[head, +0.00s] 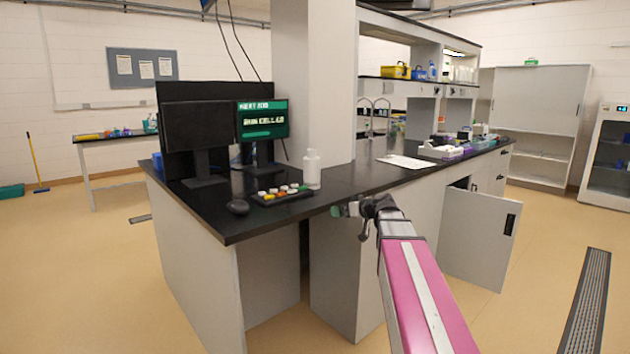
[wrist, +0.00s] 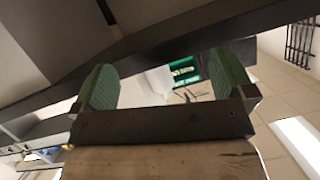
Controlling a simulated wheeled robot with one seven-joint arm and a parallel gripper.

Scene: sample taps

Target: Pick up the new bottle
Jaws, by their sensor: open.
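A white bottle (head: 311,168) with a narrower top stands upright on the black bench top near its front edge, just right of a keypad-like tray. My gripper (head: 350,208) is at the bench's front edge, below and to the right of the bottle, and apart from it. In the wrist view my gripper (wrist: 165,82) shows two green-padded fingers spread wide. A pale shape shows beyond the gap between them; I cannot tell whether it is the bottle.
The black bench top (head: 265,221) has a dark edge near my gripper. A tray of coloured caps (head: 281,195), a mouse (head: 237,206) and two monitors (head: 262,120) stand left of the bottle. A white pillar (head: 315,80) rises behind it. A cabinet door (head: 478,235) hangs open at right.

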